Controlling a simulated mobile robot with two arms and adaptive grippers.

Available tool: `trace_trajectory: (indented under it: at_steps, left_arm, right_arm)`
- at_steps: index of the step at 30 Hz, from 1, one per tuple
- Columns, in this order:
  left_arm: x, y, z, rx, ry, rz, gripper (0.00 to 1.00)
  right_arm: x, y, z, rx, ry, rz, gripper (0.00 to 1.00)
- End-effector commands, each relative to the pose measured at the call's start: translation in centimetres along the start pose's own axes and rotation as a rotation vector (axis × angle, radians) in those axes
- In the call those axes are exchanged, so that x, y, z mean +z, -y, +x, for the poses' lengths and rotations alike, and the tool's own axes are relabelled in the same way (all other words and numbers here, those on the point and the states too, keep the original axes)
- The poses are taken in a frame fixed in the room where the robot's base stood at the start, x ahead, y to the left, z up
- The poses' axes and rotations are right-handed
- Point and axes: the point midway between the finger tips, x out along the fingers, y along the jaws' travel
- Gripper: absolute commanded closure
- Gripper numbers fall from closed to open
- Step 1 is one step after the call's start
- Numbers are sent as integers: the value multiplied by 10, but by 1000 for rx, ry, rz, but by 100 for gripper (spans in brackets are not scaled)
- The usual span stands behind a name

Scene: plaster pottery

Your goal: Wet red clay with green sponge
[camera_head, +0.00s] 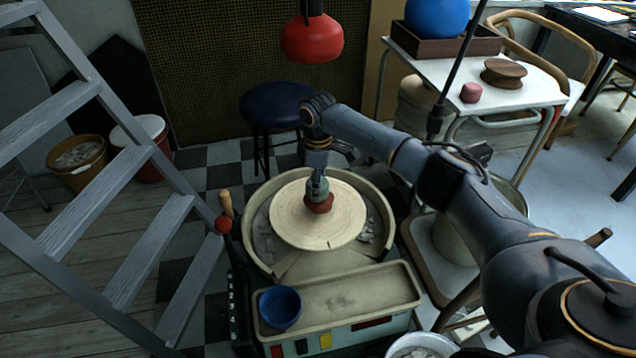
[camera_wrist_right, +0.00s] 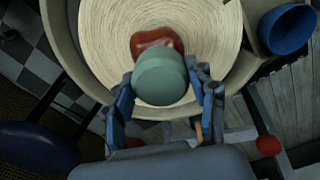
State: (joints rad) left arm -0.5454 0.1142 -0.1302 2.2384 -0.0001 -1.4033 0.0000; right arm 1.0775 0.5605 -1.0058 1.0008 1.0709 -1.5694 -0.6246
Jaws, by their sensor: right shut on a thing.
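The red clay (camera_head: 319,206) sits on the round pale wheel disc (camera_head: 346,222) in the middle of the head view. It also shows in the right wrist view (camera_wrist_right: 148,40), partly covered by the green sponge (camera_wrist_right: 160,78). My right gripper (camera_head: 318,180) is shut on the green sponge, with a finger on each side of it. The sponge is right over the clay and seems to touch it, though the contact itself is hidden. My left gripper is in neither view.
A blue bowl (camera_head: 279,307) stands at the left end of the beige tray (camera_head: 345,303) in front of the wheel. A red-knobbed lever (camera_head: 223,225) stands left of the basin. A grey ladder (camera_head: 110,190) fills the left side. A dark blue stool (camera_head: 275,104) is behind the wheel.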

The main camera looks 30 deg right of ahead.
Motion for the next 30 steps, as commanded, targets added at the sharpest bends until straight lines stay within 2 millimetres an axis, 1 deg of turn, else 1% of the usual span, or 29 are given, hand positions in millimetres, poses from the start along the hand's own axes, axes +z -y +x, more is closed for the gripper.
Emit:
trace_trajectory:
  at_steps: [13, 24, 30]
  left_arm:
    - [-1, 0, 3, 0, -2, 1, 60]
    - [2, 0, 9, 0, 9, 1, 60]
    - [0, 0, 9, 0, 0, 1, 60]
  right_arm:
    - [0, 1, 1, -2, 1, -1, 69]
    - [0, 1, 2, -2, 2, -1, 69]
    - [0, 1, 2, -3, 2, -1, 69]
